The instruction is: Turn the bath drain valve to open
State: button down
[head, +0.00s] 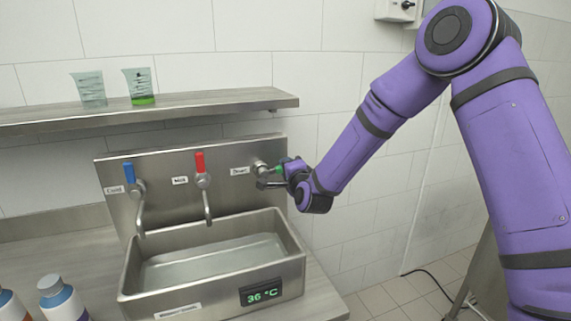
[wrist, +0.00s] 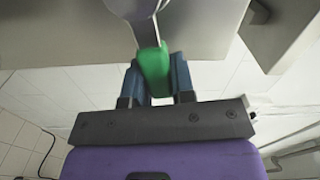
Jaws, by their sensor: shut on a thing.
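The drain valve (head: 260,167) is on the steel back panel, right of a "Drain" label, at the panel's right end. Its green handle (wrist: 152,62) points out from the metal valve body toward my wrist. My gripper (head: 281,172) comes in from the right and is shut on the green handle, with one finger on each side in the wrist view. In the head view only a little green shows between the fingers. The steel basin (head: 292,250) below holds liquid, and its display (head: 262,291) reads 36 °C.
A blue-handled cold tap (head: 130,174) and a red-handled tap (head: 201,165) stand left of the valve. A shelf (head: 200,105) above carries two beakers, one with green liquid (head: 142,98). Bottles (head: 60,300) stand at the lower left. Space right of the basin is free.

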jog(key=shift+f+m, duration=0.55)
jog(key=shift+m, duration=0.25)
jog(key=c, duration=1)
grip_release()
jog(key=shift+f, duration=0.1)
jog(key=shift+o, duration=0.2)
jog(key=v, duration=1.1)
jog(key=shift+w, duration=0.1)
